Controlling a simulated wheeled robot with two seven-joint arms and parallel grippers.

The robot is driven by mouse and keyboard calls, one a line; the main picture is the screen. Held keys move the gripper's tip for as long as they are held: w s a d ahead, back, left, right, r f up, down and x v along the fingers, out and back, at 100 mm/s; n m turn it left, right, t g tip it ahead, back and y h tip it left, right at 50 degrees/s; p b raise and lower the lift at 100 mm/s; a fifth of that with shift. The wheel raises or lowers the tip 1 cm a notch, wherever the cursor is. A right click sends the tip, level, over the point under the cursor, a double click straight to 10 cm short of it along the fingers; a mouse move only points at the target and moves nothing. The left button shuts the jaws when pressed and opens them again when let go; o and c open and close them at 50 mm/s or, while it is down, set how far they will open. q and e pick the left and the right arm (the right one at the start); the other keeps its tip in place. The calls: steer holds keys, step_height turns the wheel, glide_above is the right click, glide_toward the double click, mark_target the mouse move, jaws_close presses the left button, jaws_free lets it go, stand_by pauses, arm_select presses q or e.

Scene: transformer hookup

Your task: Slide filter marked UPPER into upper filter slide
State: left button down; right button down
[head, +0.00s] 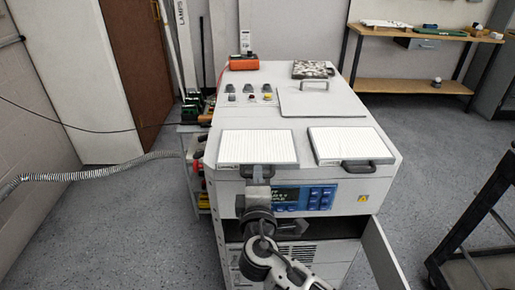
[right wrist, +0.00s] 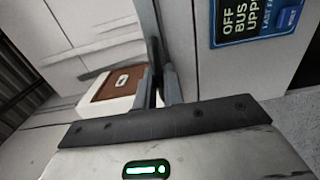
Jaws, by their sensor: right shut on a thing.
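Two white pleated filters lie over the front of the cabinet top: a left-hand filter (head: 256,146) and a right-hand filter (head: 338,142). No UPPER marking is legible on either. My right gripper (head: 258,178) is at the front edge of the left-hand filter, shut on its dark handle. In the right wrist view the gripper fingers (right wrist: 164,88) close on a dark upright piece, the handle seen end-on. The right-hand filter's dark handle (head: 368,164) is free. A dark opening (head: 335,228) shows below the control panel; I cannot make out slides inside. My left gripper is out of view.
The cabinet (head: 225,190) has a blue control panel (head: 302,197) close beside my right gripper. Its lower door (head: 382,255) stands open at the right. A grey plate with a handle (head: 320,104) and an orange device (head: 243,62) are on top. A dark cart (head: 470,235) stands far right.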

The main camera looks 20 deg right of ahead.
steer(key=shift+v, duration=1.4)
steer(key=c, duration=1.4)
jaws_free()
steer(key=shift+o, duration=0.4)
